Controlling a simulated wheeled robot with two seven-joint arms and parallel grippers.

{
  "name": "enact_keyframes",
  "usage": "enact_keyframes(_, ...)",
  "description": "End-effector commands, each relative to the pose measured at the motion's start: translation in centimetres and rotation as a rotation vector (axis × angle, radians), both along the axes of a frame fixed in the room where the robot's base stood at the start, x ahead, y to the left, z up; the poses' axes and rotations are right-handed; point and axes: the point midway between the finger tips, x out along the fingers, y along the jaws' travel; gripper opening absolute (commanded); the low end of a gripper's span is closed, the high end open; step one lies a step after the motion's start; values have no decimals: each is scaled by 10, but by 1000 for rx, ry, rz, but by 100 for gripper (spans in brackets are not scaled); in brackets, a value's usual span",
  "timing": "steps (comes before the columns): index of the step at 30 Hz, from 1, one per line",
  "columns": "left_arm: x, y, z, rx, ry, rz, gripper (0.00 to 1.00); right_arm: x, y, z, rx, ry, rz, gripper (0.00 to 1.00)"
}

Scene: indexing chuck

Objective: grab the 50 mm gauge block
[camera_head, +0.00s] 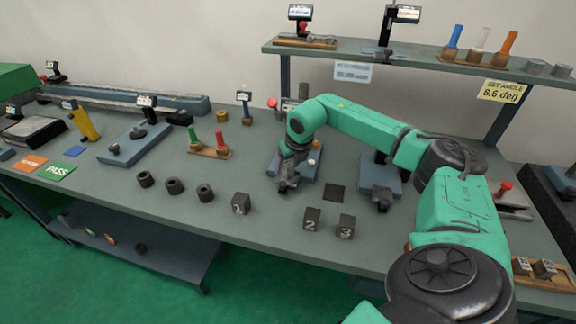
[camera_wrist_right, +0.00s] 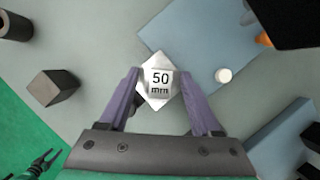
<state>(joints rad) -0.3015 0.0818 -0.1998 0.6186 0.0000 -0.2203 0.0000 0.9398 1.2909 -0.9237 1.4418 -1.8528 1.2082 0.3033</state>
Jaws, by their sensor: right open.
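The 50 mm gauge block (camera_wrist_right: 159,84) is a pale, silvery block with "50 mm" on its top face. In the right wrist view it lies between the two purple fingers of my right gripper (camera_wrist_right: 158,92), at the edge of a blue-grey plate. The fingers are apart, one on each side of it; I cannot tell whether either touches it. In the head view my right gripper (camera_head: 287,188) points down over the middle of the bench, and I cannot make out the block there. My left gripper does not show in the head view.
Dark cubes numbered 1 (camera_head: 240,203), 2 (camera_head: 312,219) and 3 (camera_head: 347,227) stand along the front of the bench (camera_head: 200,230), with dark rings (camera_head: 175,186) to their left. The blue-grey plate (camera_wrist_right: 195,50) carries a white knob (camera_wrist_right: 223,75). A shelf (camera_head: 420,58) runs behind.

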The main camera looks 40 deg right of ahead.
Motion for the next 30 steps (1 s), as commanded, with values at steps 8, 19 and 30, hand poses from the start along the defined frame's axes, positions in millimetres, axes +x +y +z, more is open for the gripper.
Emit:
enact_keyframes(8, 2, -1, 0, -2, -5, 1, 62, 0, 0, -2, 0, 0, 0, 34)
enact_keyframes(19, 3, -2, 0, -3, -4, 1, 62, 1, 0, 0, 1, -3, -1, 0)
enact_keyframes(30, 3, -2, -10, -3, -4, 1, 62, 2, 1, 37, 3, -10, 0, 0)
